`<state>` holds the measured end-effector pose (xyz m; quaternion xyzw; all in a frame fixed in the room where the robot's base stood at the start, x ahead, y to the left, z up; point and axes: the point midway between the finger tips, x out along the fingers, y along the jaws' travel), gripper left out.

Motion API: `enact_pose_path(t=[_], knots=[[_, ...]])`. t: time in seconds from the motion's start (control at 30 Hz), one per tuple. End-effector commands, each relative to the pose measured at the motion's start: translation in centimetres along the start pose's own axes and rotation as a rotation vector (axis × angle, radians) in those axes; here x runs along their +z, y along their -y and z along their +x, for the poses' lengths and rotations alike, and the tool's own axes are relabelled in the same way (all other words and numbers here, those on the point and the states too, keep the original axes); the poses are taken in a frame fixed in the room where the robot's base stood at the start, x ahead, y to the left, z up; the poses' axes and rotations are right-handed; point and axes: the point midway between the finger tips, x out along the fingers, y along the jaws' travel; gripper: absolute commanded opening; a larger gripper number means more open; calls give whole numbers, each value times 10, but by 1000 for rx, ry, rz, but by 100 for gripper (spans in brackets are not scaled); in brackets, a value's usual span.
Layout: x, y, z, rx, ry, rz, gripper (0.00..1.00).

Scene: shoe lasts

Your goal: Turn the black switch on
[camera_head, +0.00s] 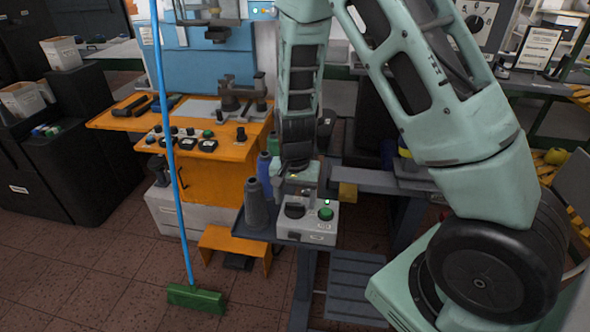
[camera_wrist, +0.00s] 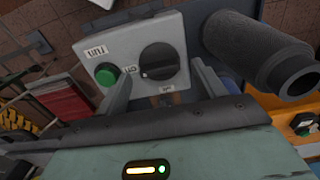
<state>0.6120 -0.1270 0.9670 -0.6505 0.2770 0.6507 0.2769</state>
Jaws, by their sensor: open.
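The black switch (camera_wrist: 158,61) is a round rotary knob on a light grey control box (camera_wrist: 120,46). A ridge runs across the knob, and small labels sit beside and below it. In the head view the knob (camera_head: 294,211) shows on the box's top, just under my gripper (camera_head: 298,188). In the wrist view my gripper (camera_wrist: 161,72) is open, with one finger on each side of the knob's lower part and nothing held between them. Whether the fingers touch the knob cannot be told.
A green button (camera_wrist: 106,75) is on the same box, left of the knob. A dark grey thread cone (camera_head: 256,204) stands close to the box, with blue cones (camera_head: 264,168) behind. An orange machine bench (camera_head: 220,150) is to the left. A green broom (camera_head: 196,299) stands in front.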

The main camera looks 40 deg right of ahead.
Motion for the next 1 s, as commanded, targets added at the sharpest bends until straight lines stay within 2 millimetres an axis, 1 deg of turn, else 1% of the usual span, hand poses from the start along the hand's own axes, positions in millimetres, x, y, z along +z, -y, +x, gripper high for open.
enact_pose_path(t=[0.17,0.4,0.6,0.7,0.8,1.0], knots=[[0,2,-37,-6,-5,-2,69],[-1,2,-94,-7,-5,-3,69],[0,1,-135,-6,-5,-1,69],[0,1,-148,-4,-3,-1,69],[0,0,-157,-3,-2,0,69],[0,0,-163,-1,-2,1,69]])
